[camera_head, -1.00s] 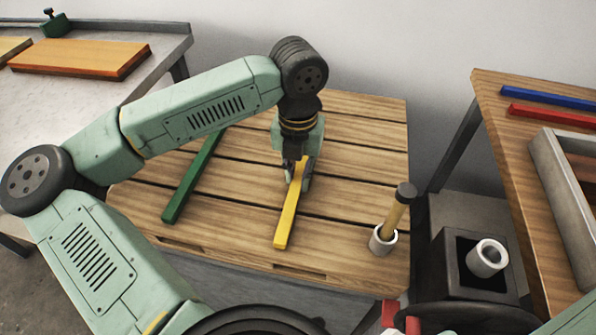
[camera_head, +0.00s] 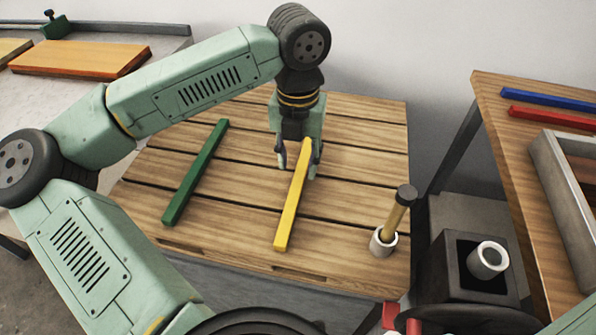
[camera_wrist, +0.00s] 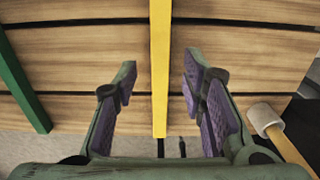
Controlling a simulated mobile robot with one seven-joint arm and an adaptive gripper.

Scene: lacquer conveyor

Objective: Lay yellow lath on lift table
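The yellow lath (camera_head: 290,212) lies on the slatted wooden table (camera_head: 345,215), its near end close to the front edge. I take this table to be the lift table. My gripper (camera_head: 298,170) is open around the far part of the lath, one finger on each side. In the wrist view the lath (camera_wrist: 160,65) runs between the spread fingers of my gripper (camera_wrist: 160,78), with a gap on both sides. Nothing is held.
A green lath (camera_head: 195,172) lies to the left on the same table. A side table at right carries a blue lath (camera_head: 550,98), a red lath (camera_head: 552,118) and a grey tray (camera_head: 562,190).

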